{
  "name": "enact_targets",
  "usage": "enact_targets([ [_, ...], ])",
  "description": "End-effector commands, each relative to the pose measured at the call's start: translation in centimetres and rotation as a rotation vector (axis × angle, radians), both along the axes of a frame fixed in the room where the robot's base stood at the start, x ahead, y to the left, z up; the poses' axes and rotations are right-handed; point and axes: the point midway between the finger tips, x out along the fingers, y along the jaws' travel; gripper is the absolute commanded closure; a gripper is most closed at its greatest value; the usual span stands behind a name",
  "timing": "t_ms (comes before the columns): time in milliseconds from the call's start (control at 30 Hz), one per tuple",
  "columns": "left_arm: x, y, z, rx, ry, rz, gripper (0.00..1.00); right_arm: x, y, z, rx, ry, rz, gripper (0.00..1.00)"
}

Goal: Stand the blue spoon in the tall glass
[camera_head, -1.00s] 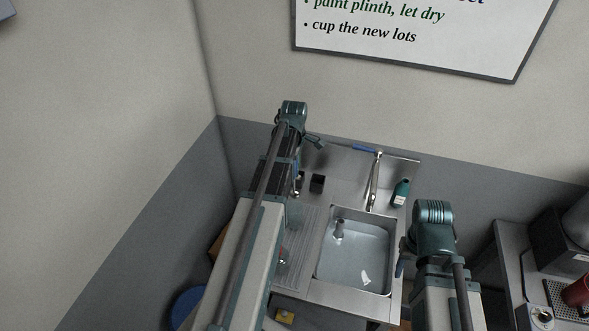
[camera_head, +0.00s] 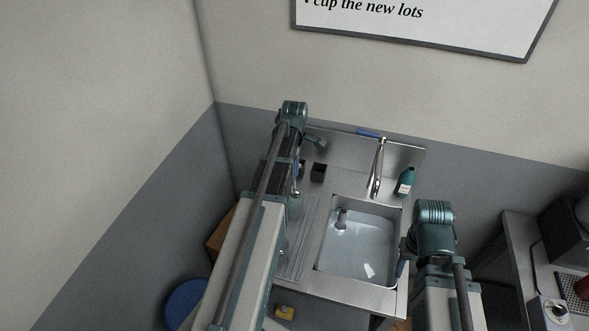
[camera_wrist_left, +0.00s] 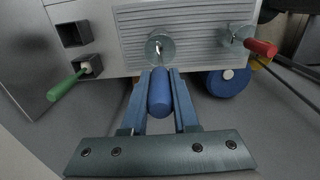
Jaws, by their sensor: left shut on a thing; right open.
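My left gripper (camera_wrist_left: 160,78) is shut on the blue handle of the blue spoon (camera_wrist_left: 160,98). In the left wrist view its metal shaft points down at a clear glass (camera_wrist_left: 152,42), seen from above, with the shaft overlapping the mouth. I cannot tell how deep the tip is or whether it touches. A second clear glass (camera_wrist_left: 229,33) to the right holds a red-handled spoon (camera_wrist_left: 260,47). In the head view my left arm hides most of this area; a glass (camera_head: 295,207) shows beside it. My right gripper (camera_head: 404,254) is open, right of the sink.
A green-handled spoon (camera_wrist_left: 66,85) leans out of a dark square holder (camera_wrist_left: 96,66); another dark holder (camera_wrist_left: 74,34) is beside it. The sink (camera_head: 362,242), faucet (camera_head: 377,170) and green bottle (camera_head: 405,182) lie to the right. A blue bin (camera_head: 186,304) stands at lower left.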

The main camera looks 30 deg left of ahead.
Motion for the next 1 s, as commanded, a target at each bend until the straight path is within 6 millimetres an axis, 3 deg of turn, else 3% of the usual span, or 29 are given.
enact_targets([
  [100, 0.0, 0.0, -1.5, 0.0, 0.0, 0.0, 1.0, 0.0, 0.0, -1.5, 0.0, -0.001, -0.001, 0.5],
  [1000, 0.0, 0.0, -8.6, 0.0, 0.0, 0.0, 1.0, 0.0, 0.0, -8.6, -0.002, 0.0, 0.014, 0.5],
])
